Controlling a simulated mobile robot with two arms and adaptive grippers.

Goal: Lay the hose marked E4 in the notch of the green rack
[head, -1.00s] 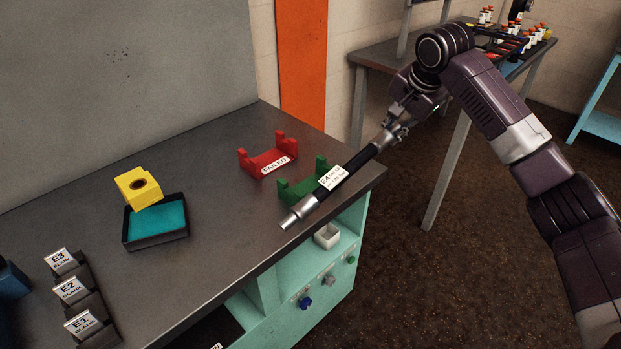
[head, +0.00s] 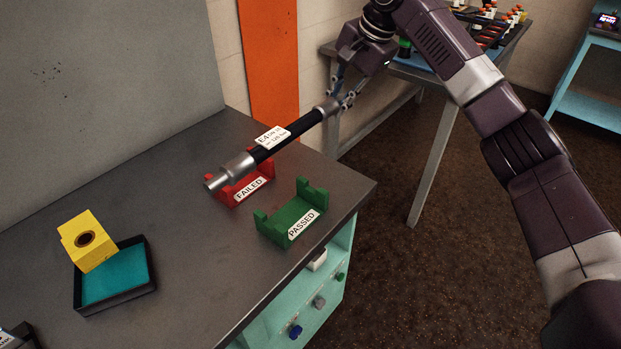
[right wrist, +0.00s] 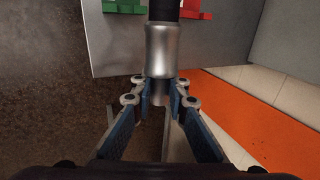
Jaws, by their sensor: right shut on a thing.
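The hose marked E4 (head: 303,133) is black with metal ends and a white label. My right gripper (head: 335,103) is shut on its far metal end, and the hose slants down to the left. In the head view its near end crosses in front of the red rack (head: 236,199), labelled FAILED. The green rack (head: 276,229), labelled PASSED, stands nearer and to the right with its notch empty. In the right wrist view the hose (right wrist: 160,50) runs between the green rack (right wrist: 124,6) and the red rack (right wrist: 196,14). My left gripper is out of view.
A yellow block (head: 82,240) with a round hole stands by a black tray (head: 117,298) with a teal inside on the left of the bench. The bench's right edge lies close to the green rack. A table with small bottles (head: 490,25) stands behind.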

